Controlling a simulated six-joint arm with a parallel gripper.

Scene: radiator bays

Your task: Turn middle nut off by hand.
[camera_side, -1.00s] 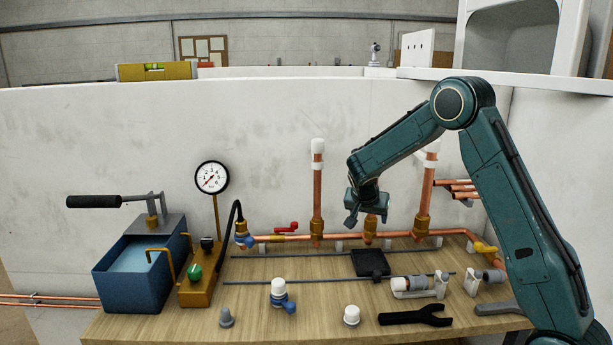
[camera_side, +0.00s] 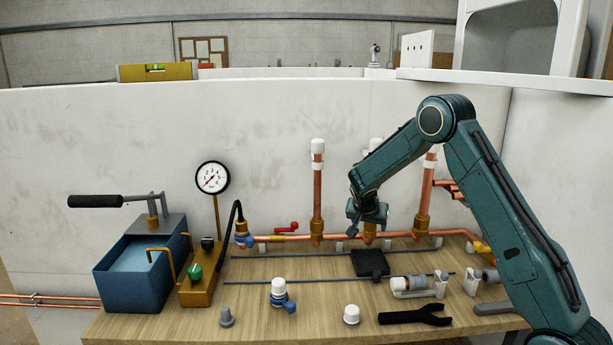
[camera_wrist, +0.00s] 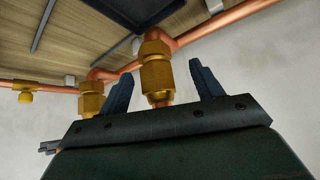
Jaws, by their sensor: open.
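The middle nut (camera_wrist: 158,76) is brass and sits on a copper riser, above a brass fitting on the horizontal pipe. In the wrist view it lies between the two dark fingers of my gripper (camera_wrist: 163,82), with a visible gap on each side. In the side view my gripper (camera_side: 368,226) is at the middle riser, just above the middle fitting (camera_side: 369,238), and covers most of the nut. My gripper is open and holds nothing.
Neighbouring risers stand at the left (camera_side: 317,190) and right (camera_side: 428,190) with brass nuts. A black square pad (camera_side: 367,262) lies in front.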

